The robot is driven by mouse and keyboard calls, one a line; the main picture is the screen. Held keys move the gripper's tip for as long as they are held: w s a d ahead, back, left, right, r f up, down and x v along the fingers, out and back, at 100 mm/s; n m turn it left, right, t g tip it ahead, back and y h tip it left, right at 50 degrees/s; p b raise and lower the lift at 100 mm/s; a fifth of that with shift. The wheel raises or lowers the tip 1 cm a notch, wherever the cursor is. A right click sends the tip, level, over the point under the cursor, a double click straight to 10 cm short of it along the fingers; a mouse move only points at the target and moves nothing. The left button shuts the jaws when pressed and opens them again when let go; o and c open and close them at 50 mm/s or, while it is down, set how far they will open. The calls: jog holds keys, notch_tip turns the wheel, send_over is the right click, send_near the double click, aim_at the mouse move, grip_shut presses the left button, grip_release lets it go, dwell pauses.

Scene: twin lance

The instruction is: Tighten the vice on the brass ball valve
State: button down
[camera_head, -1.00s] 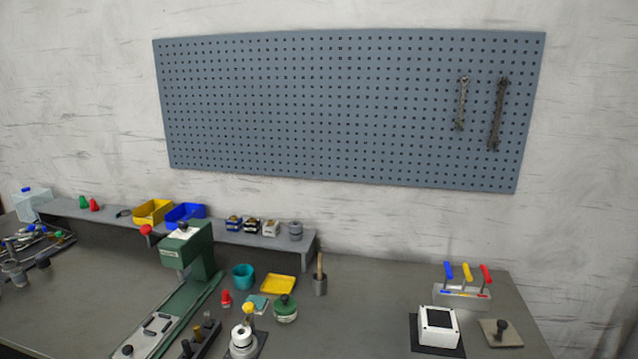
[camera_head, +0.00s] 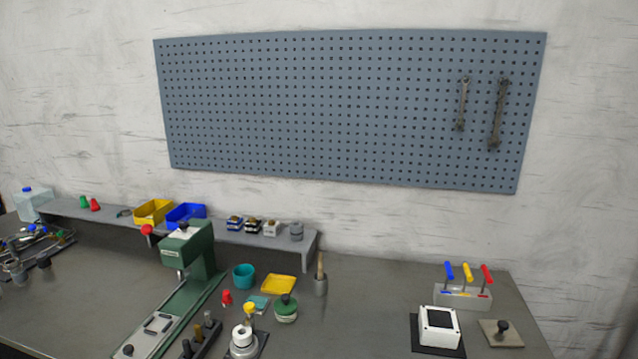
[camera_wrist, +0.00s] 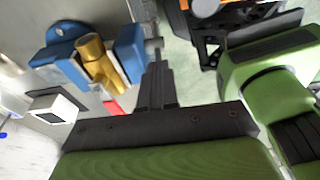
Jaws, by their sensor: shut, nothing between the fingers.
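The blue vice (camera_wrist: 68,47) is in the upper left of the wrist view. The brass ball valve (camera_wrist: 97,62) lies between its two blue jaws, and a red part (camera_wrist: 114,108) shows below it. A grey metal screw end (camera_wrist: 152,46) sticks out from the vice's right side. My gripper (camera_wrist: 157,72) is shut and empty, with its dark fingers close beside that screw end. I cannot tell whether they touch. In the head view I cannot make out my gripper, the vice or the valve.
In the head view, a green machine (camera_head: 188,251) stands on the bench, with a blue bin (camera_head: 186,214) and yellow bin (camera_head: 153,212) on the shelf behind. A white box (camera_head: 438,324) is at right. Bare bench top (camera_head: 375,285) lies between. Small items crowd the left edge.

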jog(key=b+x, duration=0.2)
jog(key=x, duration=0.1)
jog(key=shift+s+d+f+b, duration=0.1)
jog(key=shift+d+f+b, duration=0.15)
jog(key=shift+d+b, duration=0.1)
jog(key=shift+a, duration=0.15)
dwell(0.5)
jog(key=shift+a+f, duration=0.1)
jog(key=shift+a, duration=0.3)
jog(key=shift+a+f+b, duration=0.15)
jog(key=shift+a+b, duration=0.2)
dwell(0.4)
